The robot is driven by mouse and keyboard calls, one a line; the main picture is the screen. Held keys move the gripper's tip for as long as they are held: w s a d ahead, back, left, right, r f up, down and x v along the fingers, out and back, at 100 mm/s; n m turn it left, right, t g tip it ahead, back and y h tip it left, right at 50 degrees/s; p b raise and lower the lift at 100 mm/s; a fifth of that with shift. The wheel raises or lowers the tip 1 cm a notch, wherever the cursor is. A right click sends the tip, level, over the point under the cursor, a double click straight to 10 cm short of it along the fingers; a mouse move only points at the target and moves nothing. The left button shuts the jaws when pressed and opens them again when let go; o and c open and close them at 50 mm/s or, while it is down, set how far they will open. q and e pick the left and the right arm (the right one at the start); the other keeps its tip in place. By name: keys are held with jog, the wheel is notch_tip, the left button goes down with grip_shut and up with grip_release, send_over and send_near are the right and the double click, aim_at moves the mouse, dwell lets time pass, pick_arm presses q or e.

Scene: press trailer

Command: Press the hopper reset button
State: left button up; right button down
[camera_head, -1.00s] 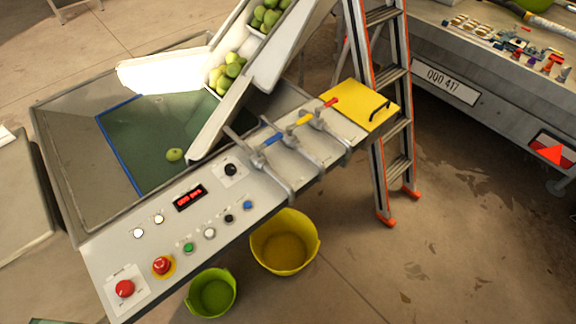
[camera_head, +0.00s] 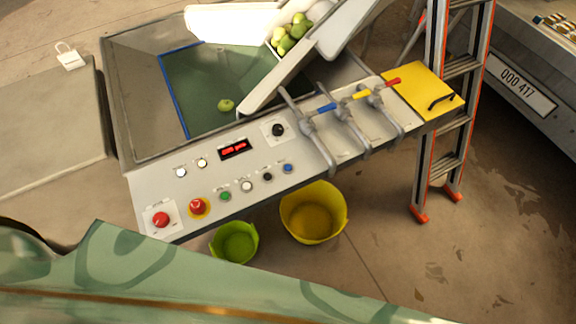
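The control panel (camera_head: 300,178) runs along the front edge of the press hopper. On it are a red button on a white plate (camera_head: 161,219), a red mushroom button on a yellow ring (camera_head: 198,206), a green button (camera_head: 225,196), a white button (camera_head: 247,186), a black button (camera_head: 267,177) and a blue button (camera_head: 288,168). Two small pale round fittings (camera_head: 181,172), a red-lit display (camera_head: 234,149) and a black knob (camera_head: 278,130) sit behind them. The labels are too small to read, so I cannot tell which is the hopper reset. Neither gripper is in view.
A green patterned surface (camera_head: 200,268) fills the lower left; I cannot tell what it is. A green bucket (camera_head: 236,243) and a yellow bucket (camera_head: 314,213) stand below the panel. A ladder (camera_head: 452,120) stands at right. Floor right of the buckets is clear.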

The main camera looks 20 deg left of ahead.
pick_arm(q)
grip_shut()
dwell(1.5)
